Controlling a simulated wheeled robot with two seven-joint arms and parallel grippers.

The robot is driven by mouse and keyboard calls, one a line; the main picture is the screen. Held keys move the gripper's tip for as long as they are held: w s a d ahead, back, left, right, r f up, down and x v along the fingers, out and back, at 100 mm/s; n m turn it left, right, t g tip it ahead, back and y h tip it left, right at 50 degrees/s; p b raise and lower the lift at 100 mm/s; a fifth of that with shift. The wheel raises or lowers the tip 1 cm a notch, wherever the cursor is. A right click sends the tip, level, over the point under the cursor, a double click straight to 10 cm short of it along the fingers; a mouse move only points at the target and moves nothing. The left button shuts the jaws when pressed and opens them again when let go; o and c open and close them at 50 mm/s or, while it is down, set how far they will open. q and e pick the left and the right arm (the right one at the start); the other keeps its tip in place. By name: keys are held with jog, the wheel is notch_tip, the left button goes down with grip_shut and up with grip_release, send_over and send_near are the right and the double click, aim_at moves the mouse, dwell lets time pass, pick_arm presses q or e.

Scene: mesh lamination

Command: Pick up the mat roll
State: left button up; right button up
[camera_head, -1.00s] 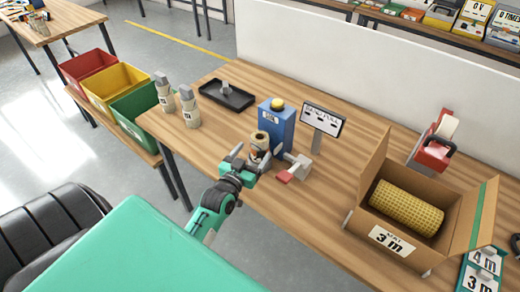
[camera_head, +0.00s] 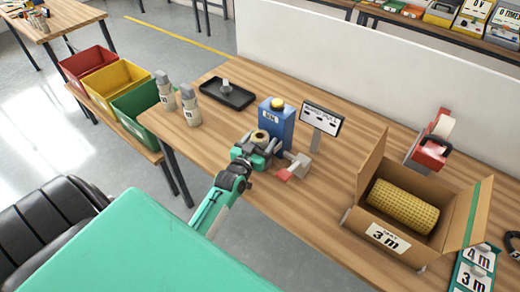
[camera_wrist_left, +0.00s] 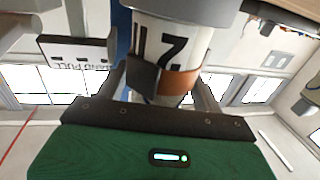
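The mat roll (camera_head: 402,207) is a yellow, textured cylinder lying inside an open cardboard box (camera_head: 385,238) at the right of the table. My left gripper (camera_head: 260,146) is well to the left of it, low at the table's near side, around a pale cylindrical container. In the left wrist view this container (camera_wrist_left: 172,48) is white with a "7" and a brown band, and stands close between the fingers. I cannot tell whether the fingers press on it. My right gripper is not in view.
A black tray (camera_head: 227,94) and two bottles (camera_head: 189,106) are at the left; a red tape dispenser (camera_head: 430,150) stands behind the carton.

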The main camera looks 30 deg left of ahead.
pick_arm(q)
jog(key=c, duration=1)
jog(key=shift+o, duration=0.2)
jog(key=shift+r, duration=0.1)
